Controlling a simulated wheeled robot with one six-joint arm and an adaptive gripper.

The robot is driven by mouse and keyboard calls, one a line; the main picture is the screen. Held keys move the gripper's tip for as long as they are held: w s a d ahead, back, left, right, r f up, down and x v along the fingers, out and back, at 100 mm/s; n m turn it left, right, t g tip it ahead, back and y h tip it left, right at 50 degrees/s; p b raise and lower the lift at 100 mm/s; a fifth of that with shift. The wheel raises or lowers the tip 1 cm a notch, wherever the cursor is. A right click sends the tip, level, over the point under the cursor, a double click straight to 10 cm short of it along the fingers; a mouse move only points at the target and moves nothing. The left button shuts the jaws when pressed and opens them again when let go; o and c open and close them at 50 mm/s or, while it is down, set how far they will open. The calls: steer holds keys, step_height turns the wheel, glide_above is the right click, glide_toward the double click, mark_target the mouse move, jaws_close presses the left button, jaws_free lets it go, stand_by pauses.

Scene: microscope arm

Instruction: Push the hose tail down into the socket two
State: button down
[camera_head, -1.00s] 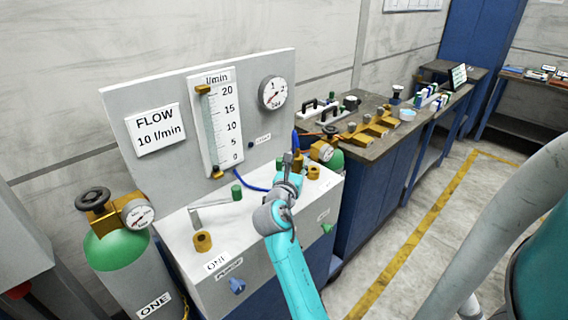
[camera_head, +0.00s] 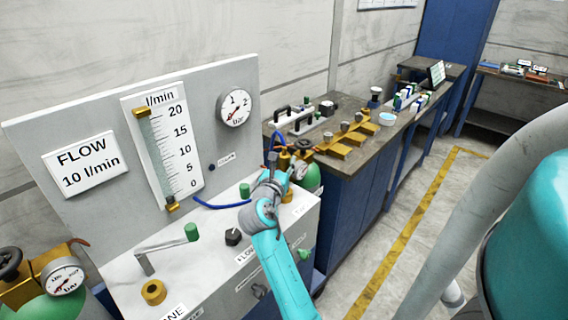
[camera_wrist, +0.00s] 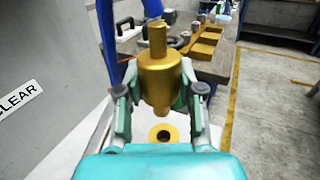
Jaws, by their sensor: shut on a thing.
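The hose tail (camera_wrist: 160,80) is a brass piece with a wide round body and a narrow stem on top. My gripper (camera_wrist: 160,95) is shut on it, one finger on each side, and holds it about upright. In the wrist view a brass ring socket (camera_wrist: 163,136) with a dark hole lies below the tail, with a visible gap. In the head view my gripper (camera_head: 272,172) is over the right end of the white bench top. A brass socket (camera_head: 288,195) shows just right of it; its label is not readable.
Another brass socket (camera_head: 154,292) stands at the bench's front left, by a grey lever with a green knob (camera_head: 191,232). A blue hose (camera_head: 220,206) runs from the flow panel (camera_head: 226,150) towards my gripper. A green cylinder (camera_head: 312,178) stands behind the bench's right end.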

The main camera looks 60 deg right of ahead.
steer(key=shift+d, duration=0.45)
steer(key=shift+a+f, duration=0.1)
steer(key=shift+f, duration=2.75)
steer(key=shift+f, duration=2.05)
steer(key=c, duration=0.7)
jaws_free()
steer(key=shift+o, duration=0.2)
steer(key=v, duration=1.2)
